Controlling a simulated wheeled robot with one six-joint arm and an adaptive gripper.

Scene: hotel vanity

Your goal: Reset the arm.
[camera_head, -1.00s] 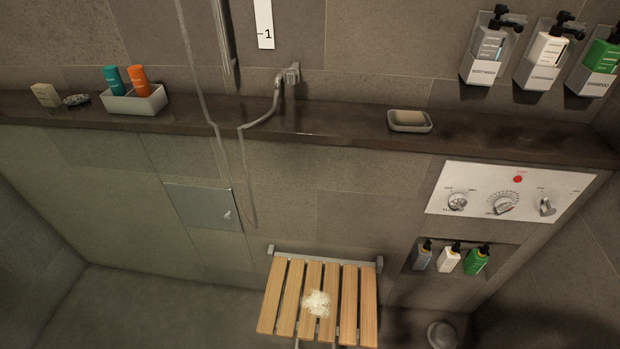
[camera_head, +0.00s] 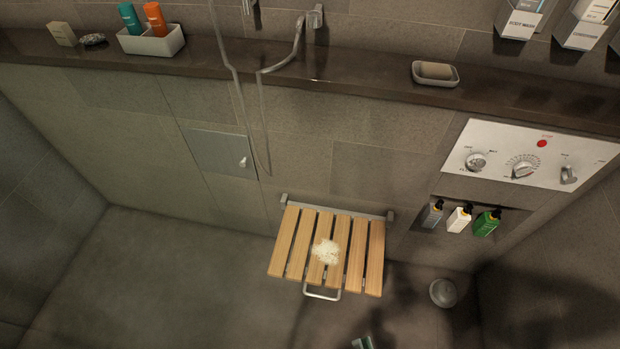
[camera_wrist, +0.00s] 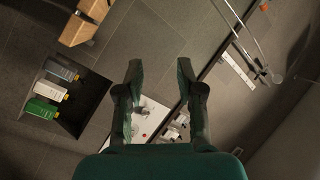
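My gripper (camera_wrist: 157,72) shows in the wrist view with its two dark green fingers spread apart. Nothing is held between them. Behind and between the fingers are a grey tiled wall and part of the white control panel (camera_wrist: 148,112). In the head view only a small green piece (camera_head: 362,343), probably part of my gripper, shows at the bottom edge. The rest of the arm is out of the picture there.
A slatted wooden seat (camera_head: 302,243) with a pale fluffy sponge (camera_head: 326,252) is fixed to the wall. A niche with small bottles (camera_head: 459,218) sits below the control panel (camera_head: 525,155). A dark ledge (camera_head: 350,80) carries a soap dish (camera_head: 435,74). The floor at left is clear.

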